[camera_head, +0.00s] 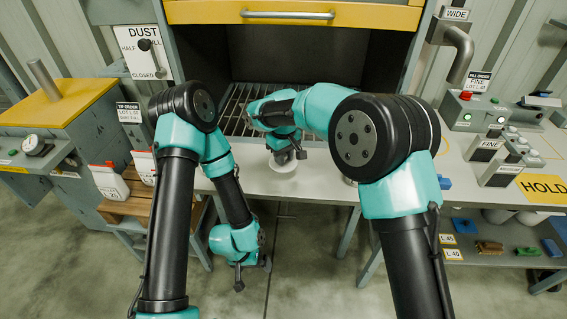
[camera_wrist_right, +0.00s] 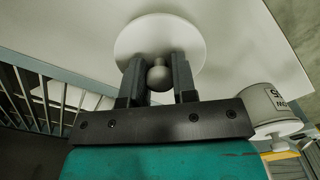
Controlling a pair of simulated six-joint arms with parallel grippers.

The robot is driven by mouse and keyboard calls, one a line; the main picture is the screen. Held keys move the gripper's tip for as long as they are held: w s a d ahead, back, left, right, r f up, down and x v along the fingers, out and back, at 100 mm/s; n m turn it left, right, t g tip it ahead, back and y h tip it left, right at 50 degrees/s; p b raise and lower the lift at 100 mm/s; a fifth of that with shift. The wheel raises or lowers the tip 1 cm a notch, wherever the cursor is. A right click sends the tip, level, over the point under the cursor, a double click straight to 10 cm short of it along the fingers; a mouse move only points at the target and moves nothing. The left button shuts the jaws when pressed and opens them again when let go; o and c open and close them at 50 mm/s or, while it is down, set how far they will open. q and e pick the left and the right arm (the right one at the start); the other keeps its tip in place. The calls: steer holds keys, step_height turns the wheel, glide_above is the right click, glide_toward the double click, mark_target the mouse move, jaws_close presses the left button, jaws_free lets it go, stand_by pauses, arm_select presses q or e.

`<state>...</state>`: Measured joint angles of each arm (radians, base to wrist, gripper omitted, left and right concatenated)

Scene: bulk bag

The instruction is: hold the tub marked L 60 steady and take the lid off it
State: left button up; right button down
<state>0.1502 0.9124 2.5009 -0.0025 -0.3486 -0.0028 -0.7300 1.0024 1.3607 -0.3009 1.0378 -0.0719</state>
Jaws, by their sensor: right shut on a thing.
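My right gripper (camera_head: 290,157) is shut on the round knob (camera_wrist_right: 160,76) of a pale, disc-shaped lid (camera_wrist_right: 185,35), one finger on each side. In the head view the lid (camera_head: 284,167) is at the front edge of the pale bench, below the cabinet opening. The gripper hides part of it, and I cannot tell what is under it. A pale tub (camera_wrist_right: 262,100) with a partly readable label shows at the right of the right wrist view. I cannot read L 60 on any tub. My left gripper (camera_head: 252,277) hangs low, in front of the bench, open and empty.
The cabinet's slatted grate (camera_head: 236,110) lies behind the lid. White containers with red tops (camera_head: 108,181) stand on a wooden platform at left. Control boxes (camera_head: 475,111) stand on the bench at right. The floor in front is clear.

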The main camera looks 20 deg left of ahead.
steer(key=shift+w+a, duration=0.1)
steer(key=shift+w, duration=0.15)
steer(key=shift+f, duration=1.75)
steer(key=shift+f, duration=0.1)
steer(key=c, duration=0.9)
jaws_free()
step_height(320, 180, up, 12)
steer(key=shift+r, duration=0.1)
